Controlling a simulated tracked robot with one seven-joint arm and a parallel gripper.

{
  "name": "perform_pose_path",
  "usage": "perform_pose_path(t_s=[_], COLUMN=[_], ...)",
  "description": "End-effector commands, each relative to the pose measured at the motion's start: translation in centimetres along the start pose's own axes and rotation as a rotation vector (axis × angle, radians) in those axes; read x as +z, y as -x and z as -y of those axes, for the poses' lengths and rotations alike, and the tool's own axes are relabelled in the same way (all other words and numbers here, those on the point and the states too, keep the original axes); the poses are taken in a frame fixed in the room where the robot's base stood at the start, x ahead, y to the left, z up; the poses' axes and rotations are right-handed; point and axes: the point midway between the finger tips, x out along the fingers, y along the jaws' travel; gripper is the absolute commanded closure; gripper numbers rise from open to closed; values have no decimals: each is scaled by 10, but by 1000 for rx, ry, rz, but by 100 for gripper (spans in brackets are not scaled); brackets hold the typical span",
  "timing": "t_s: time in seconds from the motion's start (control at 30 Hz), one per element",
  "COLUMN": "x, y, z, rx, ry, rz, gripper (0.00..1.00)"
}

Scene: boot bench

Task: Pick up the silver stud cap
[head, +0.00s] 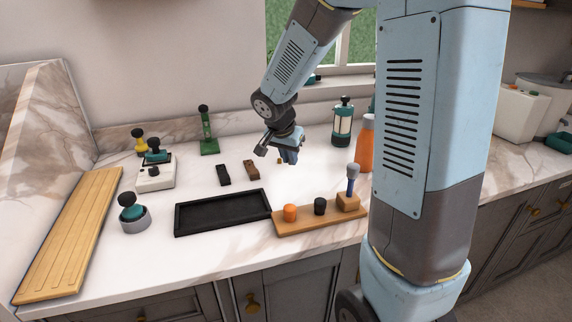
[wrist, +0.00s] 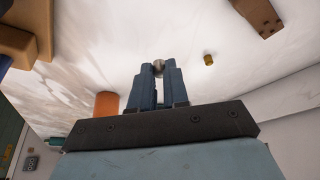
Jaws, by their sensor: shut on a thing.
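The silver stud cap (wrist: 158,68) is a small, round, shiny thing between the fingertips of my gripper in the wrist view. My gripper (wrist: 156,76) is shut on it, with a dark blue finger on each side. In the head view my gripper (head: 291,160) hangs low over the marble counter, and the cap is hidden there. I cannot tell whether the cap is clear of the counter. A small brass cap (wrist: 208,59) stands apart, right of my fingers in the wrist view, and shows in part in the head view (head: 279,160).
A black tray (head: 222,228) and a wooden board (head: 306,226) with an orange knob, a black knob and a tool lie in front. Dark and brown blocks (head: 252,170) lie left of my gripper. An orange bottle (head: 365,147) and a lantern-like jar (head: 343,120) stand right.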

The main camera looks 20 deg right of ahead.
Motion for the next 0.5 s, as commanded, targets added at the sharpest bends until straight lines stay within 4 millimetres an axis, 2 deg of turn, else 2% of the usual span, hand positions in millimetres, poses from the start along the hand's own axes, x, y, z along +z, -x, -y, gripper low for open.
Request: perform_pose_path(t_s=[0.13,0.5], x=[3,33], y=[29,68], z=[-14,-58], rx=[-3,-1], ry=[-2,-2], rz=[-3,-2], gripper=[100,100])
